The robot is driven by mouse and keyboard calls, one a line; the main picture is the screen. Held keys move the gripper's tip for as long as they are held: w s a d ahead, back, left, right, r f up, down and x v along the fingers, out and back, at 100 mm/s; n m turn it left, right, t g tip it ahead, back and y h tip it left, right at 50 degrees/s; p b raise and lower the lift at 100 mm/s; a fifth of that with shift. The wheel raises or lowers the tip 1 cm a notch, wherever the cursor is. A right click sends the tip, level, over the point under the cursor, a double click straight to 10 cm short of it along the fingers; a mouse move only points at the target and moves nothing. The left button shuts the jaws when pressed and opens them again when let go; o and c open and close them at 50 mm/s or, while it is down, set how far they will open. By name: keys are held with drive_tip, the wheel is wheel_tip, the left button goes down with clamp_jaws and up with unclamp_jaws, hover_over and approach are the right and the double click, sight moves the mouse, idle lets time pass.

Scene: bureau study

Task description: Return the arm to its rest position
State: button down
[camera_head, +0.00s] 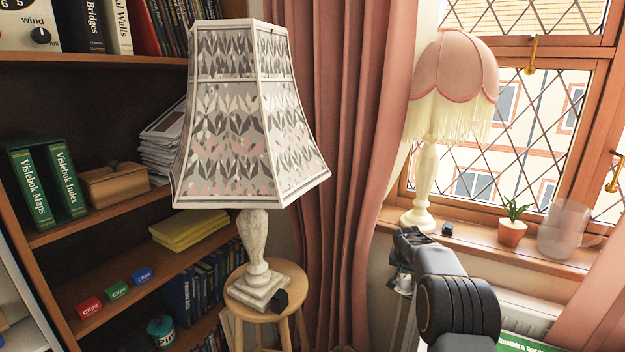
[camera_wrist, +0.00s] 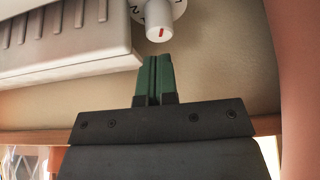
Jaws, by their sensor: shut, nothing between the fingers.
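My gripper (camera_wrist: 156,62) is shut in the wrist view, with its green fingers side by side and nothing between them. Its tips point at a white round knob (camera_wrist: 159,24) with a red mark, on a numbered dial. A small strip of wall seems to show between the tips and the knob, so they look apart. In the head view my dark arm (camera_head: 458,305) reaches up from the lower right to below the window sill. The fingers and the knob cannot be made out there.
A white ribbed radiator (camera_wrist: 65,40) is close left of the fingers. The wooden sill (camera_head: 480,238) above my arm bears a fringed lamp (camera_head: 452,75), a potted plant (camera_head: 512,229) and a clear jug (camera_head: 563,228). A patterned lamp (camera_head: 250,120) stands on a stool (camera_head: 267,318).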

idle(0.3)
drive_tip(key=s+a+f+n+g+y+p, duration=0.1)
drive_tip(key=s+a+f+n+g, duration=0.15)
drive_tip(key=s, duration=0.65)
drive_tip(key=s+a+r+n+p, duration=0.1)
drive_tip(key=s+a+r+p, duration=0.2)
drive_tip(key=s+r, duration=0.4)
drive_tip(key=s+a+r+n+y+p, duration=0.1)
drive_tip(key=s+a+r+p, duration=0.3)
drive_tip(key=s+r, duration=0.4)
drive_tip(key=s+a+r+n+t+p, duration=0.1)
drive_tip(key=s+a+r+p, duration=0.2)
drive_tip(key=s+r, duration=0.4)
drive_tip(key=s+a, duration=0.1)
drive_tip(key=s, duration=0.7)
drive_tip(key=shift+s+a+r+y+p, duration=0.2)
drive_tip(key=shift+y+p, duration=0.15)
drive_tip(key=shift+y, duration=0.05)
